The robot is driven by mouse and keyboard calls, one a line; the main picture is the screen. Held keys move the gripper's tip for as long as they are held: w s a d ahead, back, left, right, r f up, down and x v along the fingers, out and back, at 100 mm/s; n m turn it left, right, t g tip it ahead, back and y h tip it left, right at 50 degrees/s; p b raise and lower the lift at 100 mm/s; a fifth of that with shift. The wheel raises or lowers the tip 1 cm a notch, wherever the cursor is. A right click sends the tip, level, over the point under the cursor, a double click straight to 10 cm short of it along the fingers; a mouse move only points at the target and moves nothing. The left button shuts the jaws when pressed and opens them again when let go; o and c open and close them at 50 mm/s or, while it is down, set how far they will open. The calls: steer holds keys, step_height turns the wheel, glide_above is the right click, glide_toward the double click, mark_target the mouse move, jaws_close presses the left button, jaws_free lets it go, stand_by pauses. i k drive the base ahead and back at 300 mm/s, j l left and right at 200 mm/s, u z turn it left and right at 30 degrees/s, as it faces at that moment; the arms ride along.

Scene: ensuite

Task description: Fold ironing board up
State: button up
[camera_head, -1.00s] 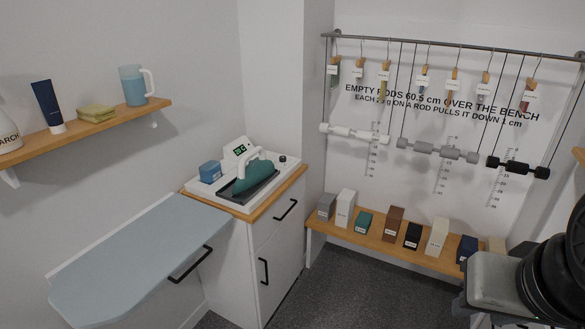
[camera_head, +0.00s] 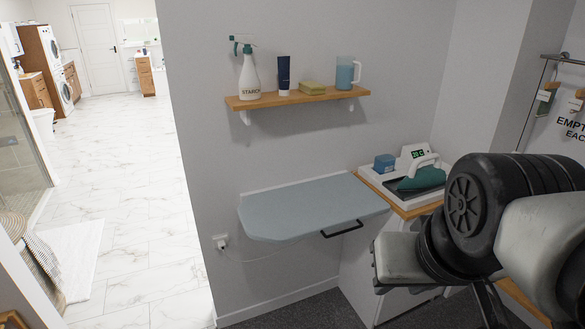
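The ironing board (camera_head: 305,207) is light blue-grey and stands out level from the wall, with a rounded left end. A black bar handle (camera_head: 343,229) hangs under its front edge near the right end. Parts of my own arm fill the lower right of the view, in front of the cabinet. My gripper's fingers are not visible, so its state does not show.
A green iron (camera_head: 422,178) rests on a white station on the cabinet (camera_head: 366,266), right of the board. A wooden shelf (camera_head: 297,97) above the board holds a starch bottle, a tube, a sponge and a jug. A wall outlet (camera_head: 221,242) is left of the board. Open tiled floor lies left.

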mark_target(291, 213)
steer(key=l+u, duration=0.4)
steer(key=i+l+u, duration=0.1)
steer(key=l+u, duration=0.2)
steer(key=u, duration=0.15)
steer(key=l, duration=0.85)
steer(key=i+j+z, duration=0.4)
steer(key=j, duration=0.2)
steer(key=j+z, duration=0.2)
steer(key=i+j, duration=0.05)
steer(key=j, duration=0.05)
